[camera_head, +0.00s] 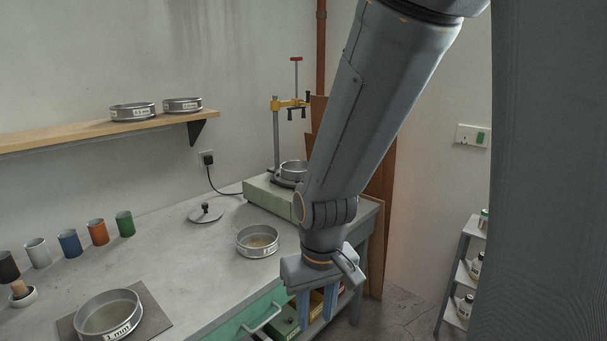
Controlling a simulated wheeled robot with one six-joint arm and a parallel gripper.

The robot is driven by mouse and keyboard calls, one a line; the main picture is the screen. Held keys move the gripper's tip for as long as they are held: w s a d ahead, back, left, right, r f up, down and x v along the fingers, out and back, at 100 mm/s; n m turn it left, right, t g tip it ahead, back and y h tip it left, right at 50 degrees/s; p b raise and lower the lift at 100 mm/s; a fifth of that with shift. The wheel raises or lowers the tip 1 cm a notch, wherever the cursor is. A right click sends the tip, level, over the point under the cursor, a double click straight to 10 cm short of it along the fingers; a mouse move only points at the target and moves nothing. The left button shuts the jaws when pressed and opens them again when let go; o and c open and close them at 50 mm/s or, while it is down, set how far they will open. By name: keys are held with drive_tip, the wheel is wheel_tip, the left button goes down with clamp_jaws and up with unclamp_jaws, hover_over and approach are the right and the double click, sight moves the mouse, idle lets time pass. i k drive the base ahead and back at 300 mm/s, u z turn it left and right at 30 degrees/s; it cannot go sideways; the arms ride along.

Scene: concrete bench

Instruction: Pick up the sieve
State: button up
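Several round metal sieves are in view, and I cannot tell which one the task means. One sieve (258,243) sits on the bench left of my gripper, with a brownish mesh or contents. A larger sieve (107,314) marked "1 mm" sits on a dark mat (155,318) at the front left. Another sieve (292,170) is on the green shaker, partly hidden by my arm. Two more sieves, one at left (132,111) and one at right (183,104), are on the wall shelf. My gripper (317,306) points down beyond the bench's front edge, its fingers apart, nothing seen between them.
A green shaker (262,196) with an upright clamp stand is at the back right. A lid (206,212) lies on the bench (190,265). Several coloured cups (97,232) stand along the wall near a mortar (22,296). A drawer handle (262,317) juts out below.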

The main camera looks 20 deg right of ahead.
sight(112, 315)
drive_tip(key=u, duration=0.15)
drive_tip(key=i, duration=1.2)
drive_tip(key=u, duration=1.65)
drive_tip(key=k, duration=0.45)
drive_tip(key=u, duration=0.05)
drive_tip(key=i, duration=0.5)
drive_tip(key=k, duration=0.5)
drive_tip(key=u, duration=0.05)
